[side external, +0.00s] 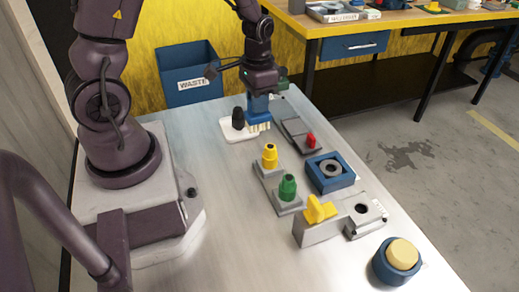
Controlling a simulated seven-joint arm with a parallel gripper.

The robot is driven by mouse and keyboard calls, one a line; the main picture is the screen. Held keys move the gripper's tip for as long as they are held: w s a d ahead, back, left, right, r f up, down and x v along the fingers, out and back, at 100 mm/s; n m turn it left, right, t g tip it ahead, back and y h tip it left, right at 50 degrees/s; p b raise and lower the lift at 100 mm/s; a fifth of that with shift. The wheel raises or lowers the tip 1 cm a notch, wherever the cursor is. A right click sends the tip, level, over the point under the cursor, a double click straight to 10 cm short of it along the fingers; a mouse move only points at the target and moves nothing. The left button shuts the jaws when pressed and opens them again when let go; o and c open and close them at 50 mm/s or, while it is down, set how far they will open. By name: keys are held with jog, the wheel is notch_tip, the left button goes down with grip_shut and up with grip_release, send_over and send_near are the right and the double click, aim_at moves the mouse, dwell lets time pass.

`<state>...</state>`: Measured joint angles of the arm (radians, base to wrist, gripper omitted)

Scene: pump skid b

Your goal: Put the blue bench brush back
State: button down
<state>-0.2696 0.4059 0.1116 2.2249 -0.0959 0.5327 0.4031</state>
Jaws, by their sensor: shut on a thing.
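The blue bench brush (258,106) hangs upright below my gripper (262,90), with its pale bristles pointing down. My gripper is shut on the upper part of the brush, and the fingers are partly hidden at this size. The bristles are just right of a white base (228,133) that has a black knob-like piece (238,118) on it. I cannot tell whether the bristles touch the table or the edge of that base.
The blue waste bin (188,95) stands at the table's back left. Right of the brush are a grey plate with a red knob (311,141), a blue block with a ring (330,172), and yellow (269,157) and green (288,187) pieces. The left-centre table (215,180) is clear.

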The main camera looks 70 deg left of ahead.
aim_at(258, 129)
notch_tip(258, 129, down, 4)
jog(key=shift+r+m, duration=0.15)
jog(key=shift+m, duration=0.15)
jog(key=shift+w+f, duration=0.1)
jog(key=shift+f, duration=2.1)
jog(key=shift+f, duration=0.15)
jog(key=c, duration=1.1)
grip_release()
jog(key=shift+o, duration=0.2)
